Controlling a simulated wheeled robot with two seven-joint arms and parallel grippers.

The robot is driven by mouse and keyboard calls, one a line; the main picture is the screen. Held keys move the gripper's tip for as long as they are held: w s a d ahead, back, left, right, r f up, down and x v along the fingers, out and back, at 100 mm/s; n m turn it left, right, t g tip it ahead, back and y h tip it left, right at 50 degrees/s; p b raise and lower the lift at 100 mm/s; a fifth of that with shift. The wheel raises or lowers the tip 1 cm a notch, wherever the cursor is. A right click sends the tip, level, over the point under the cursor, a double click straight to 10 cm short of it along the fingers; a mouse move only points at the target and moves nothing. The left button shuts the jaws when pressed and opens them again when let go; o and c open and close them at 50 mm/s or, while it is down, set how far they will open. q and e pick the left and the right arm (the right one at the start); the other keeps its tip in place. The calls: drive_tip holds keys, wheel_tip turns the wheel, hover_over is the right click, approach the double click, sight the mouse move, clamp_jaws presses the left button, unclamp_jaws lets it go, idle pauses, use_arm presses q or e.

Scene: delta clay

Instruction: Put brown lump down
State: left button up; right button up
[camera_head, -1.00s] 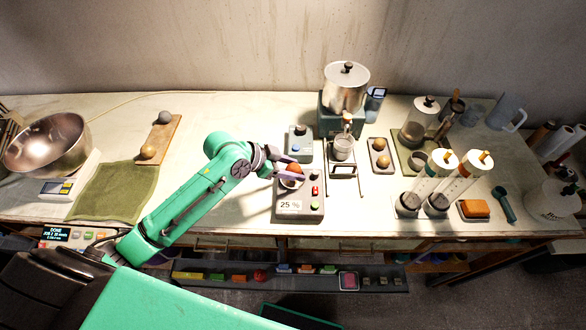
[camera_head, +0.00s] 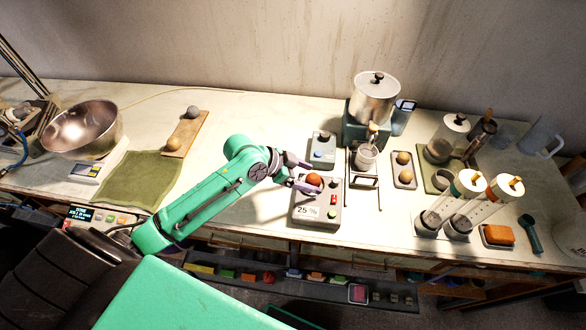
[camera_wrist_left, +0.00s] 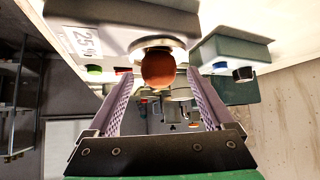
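The brown lump (camera_head: 314,180), a round orange-brown ball, is at the grey device with the 25 % label (camera_head: 318,204). In the left wrist view the lump (camera_wrist_left: 158,70) appears at a round metal plate (camera_wrist_left: 157,45) on that device. My left gripper (camera_head: 301,176) reaches in from the left, level with the lump. In the wrist view its two purple fingers (camera_wrist_left: 160,80) stand apart, with a visible gap on each side of the lump. My right gripper is in neither view.
A green cloth (camera_head: 135,185) and a steel bowl (camera_head: 84,128) lie left.

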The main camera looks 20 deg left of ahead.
use_arm(q)
drive_tip(key=b+v, duration=0.1)
drive_tip(key=v, duration=0.9)
drive_tip(key=shift+s+r, duration=0.15)
drive_tip(key=shift+r, duration=0.1)
